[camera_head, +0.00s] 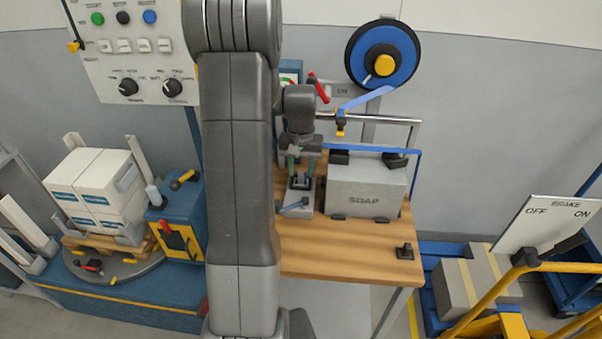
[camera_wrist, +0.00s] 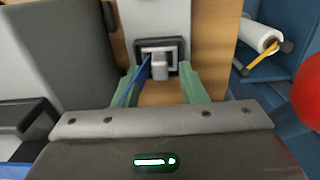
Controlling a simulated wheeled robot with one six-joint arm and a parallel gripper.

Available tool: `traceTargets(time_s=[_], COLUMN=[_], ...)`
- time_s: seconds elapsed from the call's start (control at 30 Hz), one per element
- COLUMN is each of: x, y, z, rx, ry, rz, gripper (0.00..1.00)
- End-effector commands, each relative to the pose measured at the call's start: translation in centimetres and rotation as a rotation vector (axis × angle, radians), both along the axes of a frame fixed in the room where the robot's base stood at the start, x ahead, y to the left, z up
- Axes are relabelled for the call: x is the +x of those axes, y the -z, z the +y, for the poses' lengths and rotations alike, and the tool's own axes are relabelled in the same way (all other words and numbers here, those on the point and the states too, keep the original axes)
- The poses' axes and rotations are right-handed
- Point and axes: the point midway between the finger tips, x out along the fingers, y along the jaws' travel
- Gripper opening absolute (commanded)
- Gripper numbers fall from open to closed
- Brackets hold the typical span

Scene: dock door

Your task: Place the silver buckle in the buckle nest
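In the wrist view a silver buckle (camera_wrist: 160,66) lies within the outline of the black-rimmed buckle nest (camera_wrist: 179,44); I cannot tell whether it is fully seated. A blue strap (camera_wrist: 129,94) runs up to its left side. My gripper (camera_wrist: 161,75) has two green fingers spread apart, with a wide gap and nothing pinched between them. The buckle is just beyond the fingertips, between their lines. In the head view my gripper (camera_head: 302,163) points down over the nest (camera_head: 301,183) on a grey fixture; the buckle cannot be made out there.
A grey SOAP box (camera_head: 365,190) stands on the wooden table (camera_head: 335,245) right of the fixture, with a blue strap (camera_head: 400,152) above it. A blue strap reel (camera_head: 383,54) hangs behind. A small black piece (camera_head: 405,251) sits near the table's right edge. The table front is clear.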

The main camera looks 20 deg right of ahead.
Motion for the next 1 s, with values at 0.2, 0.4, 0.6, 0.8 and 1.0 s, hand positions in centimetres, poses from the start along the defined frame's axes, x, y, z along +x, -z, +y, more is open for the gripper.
traceTargets(time_s=[0.2,0.4,0.6,0.8,1.0], x=[0.0,0.0,0.0,0.0,0.0], y=[-4.9,-8.5,-10.1,-10.3,-10.2], z=[0.0,0.0,0.0,0.0,0.0], rx=[-0.001,-0.002,0.0,0.0,0.0], ry=[0.0,0.0,0.0,0.0,0.0], rz=[-0.005,-0.004,-0.001,0.0,0.0], gripper=[0.38,0.38,0.38,0.38,0.38])
